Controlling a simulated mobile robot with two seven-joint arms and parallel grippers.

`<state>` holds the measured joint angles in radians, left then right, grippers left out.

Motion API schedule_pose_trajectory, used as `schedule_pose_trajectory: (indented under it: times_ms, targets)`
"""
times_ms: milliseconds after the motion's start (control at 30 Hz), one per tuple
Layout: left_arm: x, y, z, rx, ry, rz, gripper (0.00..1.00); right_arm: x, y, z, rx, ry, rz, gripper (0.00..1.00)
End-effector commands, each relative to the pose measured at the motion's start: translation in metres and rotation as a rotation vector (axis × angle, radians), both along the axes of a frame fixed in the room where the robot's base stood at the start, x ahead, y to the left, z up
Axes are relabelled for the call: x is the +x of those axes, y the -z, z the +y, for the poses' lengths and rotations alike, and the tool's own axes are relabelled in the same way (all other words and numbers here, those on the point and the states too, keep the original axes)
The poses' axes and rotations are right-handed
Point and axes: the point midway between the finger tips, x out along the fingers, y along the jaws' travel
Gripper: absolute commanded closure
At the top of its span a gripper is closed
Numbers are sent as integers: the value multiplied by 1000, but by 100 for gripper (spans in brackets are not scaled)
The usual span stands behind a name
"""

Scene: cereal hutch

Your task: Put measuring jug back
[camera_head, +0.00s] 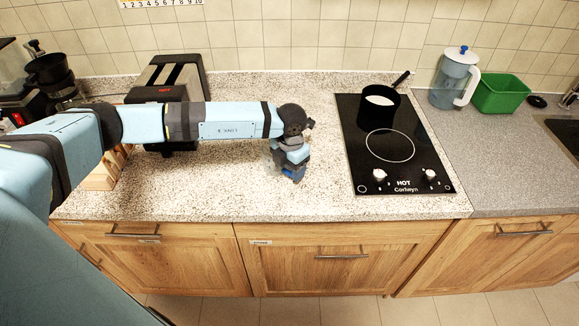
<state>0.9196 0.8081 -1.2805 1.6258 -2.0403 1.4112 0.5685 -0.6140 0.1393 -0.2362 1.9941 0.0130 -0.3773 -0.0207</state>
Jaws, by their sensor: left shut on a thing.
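My left gripper (289,172) is over the speckled counter, left of the black cooktop, with its fingers pointing down. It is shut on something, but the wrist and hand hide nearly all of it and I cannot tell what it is. A small dark blue patch shows at the fingers. A clear bluish jug (454,80) with a white handle and a blue-topped lid stands upright at the back right, apart from the gripper. I cannot tell whether it is the measuring jug. My right gripper is not in view.
The cooktop (390,145) carries a dark saucepan (378,108) with white contents. A green bin (500,95) stands right of the jug. A black and silver toaster (170,82) is behind my left arm. The counter between gripper and cooktop is clear.

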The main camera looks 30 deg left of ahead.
Motion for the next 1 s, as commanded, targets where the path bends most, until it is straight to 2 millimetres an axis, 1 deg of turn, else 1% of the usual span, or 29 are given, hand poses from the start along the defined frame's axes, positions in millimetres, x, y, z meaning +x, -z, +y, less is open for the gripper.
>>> schedule_pose_trajectory:
  times_ms: [33, 100, 300, 433, 467, 500, 533, 567, 833, 900, 967, 1000]
  targets:
    - [0, 5, 0, 0, 0, 0, 78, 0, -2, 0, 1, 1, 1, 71]
    - [0, 8, 0, 0, 0, 0, 78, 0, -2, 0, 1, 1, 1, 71]
    - [0, 8, 0, 0, 0, -1, 78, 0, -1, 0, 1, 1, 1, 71]
    - [0, 13, 0, 0, 0, 0, 78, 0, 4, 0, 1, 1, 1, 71]
    - [0, 12, 0, 0, 0, 0, 34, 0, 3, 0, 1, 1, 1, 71]
    - [0, 11, 0, 0, 0, 0, 25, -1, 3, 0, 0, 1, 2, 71]
    - [0, 11, 0, 0, 0, 0, 18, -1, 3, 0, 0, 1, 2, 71]
    - [0, 11, 0, 0, 0, 0, 13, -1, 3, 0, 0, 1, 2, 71]
    - [0, 10, 0, 0, 0, -1, 13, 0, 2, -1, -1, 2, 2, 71]
    - [0, 5, 0, 0, 0, -1, 13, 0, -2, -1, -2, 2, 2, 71]
    - [1, 2, 0, -1, 0, -3, 13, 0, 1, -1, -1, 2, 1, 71]
    - [1, -4, 0, -1, 0, -5, 13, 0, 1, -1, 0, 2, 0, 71]
